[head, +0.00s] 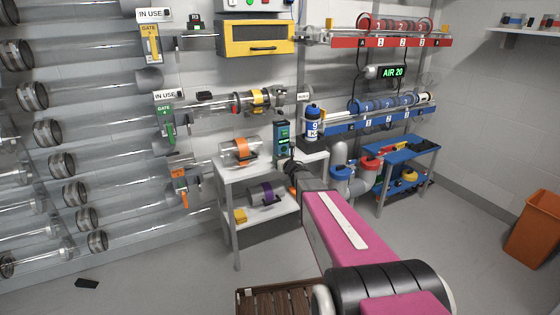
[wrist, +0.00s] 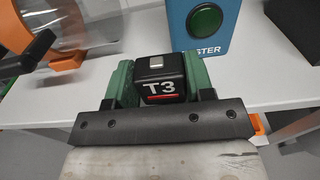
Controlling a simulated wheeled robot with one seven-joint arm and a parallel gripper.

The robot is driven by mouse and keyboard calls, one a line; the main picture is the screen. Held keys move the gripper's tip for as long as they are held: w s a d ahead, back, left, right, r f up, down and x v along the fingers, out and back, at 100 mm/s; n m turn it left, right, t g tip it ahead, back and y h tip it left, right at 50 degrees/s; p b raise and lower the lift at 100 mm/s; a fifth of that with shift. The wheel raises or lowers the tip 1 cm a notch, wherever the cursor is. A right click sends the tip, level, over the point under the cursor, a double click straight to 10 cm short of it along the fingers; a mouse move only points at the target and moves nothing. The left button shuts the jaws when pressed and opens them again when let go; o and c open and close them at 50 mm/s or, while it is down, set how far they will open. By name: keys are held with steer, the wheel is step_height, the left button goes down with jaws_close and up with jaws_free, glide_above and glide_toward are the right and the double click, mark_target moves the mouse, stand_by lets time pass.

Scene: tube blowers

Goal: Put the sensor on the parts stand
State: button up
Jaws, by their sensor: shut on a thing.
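The sensor, a small black block marked T3 with a red stripe (wrist: 162,88), is gripped between the two green fingers of my gripper (wrist: 160,72). In the head view my gripper (head: 290,166) is at the front edge of the white two-level stand (head: 262,172), and I cannot make out the sensor there. I take this stand to be the parts stand. In the wrist view the white stand top (wrist: 50,100) lies behind and around the sensor. Whether the sensor touches it I cannot tell.
A clear tube with an orange band (head: 240,150) lies on the stand top, left of my gripper. A teal box with a green button (wrist: 208,28) stands close behind the sensor. A blue bottle (head: 312,122) is to the right.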

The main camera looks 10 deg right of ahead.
steer(key=shift+r, duration=0.5)
steer(key=r, duration=0.2)
steer(key=s+r, duration=0.1)
steer(key=shift+a+r, duration=0.25)
steer(key=shift+r, duration=0.1)
steer(key=s+a+r, duration=0.6)
steer(key=s, duration=0.1)
steer(key=s+d+n+g+y, duration=0.3)
steer(key=s+n+y, duration=0.1)
steer(key=s, duration=0.6)
steer(key=s+d+n+g+y, duration=0.3)
steer(key=s+d+g+y, duration=0.15)
steer(key=s, duration=0.45)
steer(key=w+a+m+t+h, duration=0.3)
steer(key=w+a+h, duration=0.1)
steer(key=w, duration=0.5)
steer(key=w+a+m+t+h, duration=0.4)
steer(key=w, duration=0.5)
steer(key=shift+a, duration=0.35)
steer(key=shift+w+r+t+h, duration=0.1)
steer(key=shift+t+h, duration=0.15)
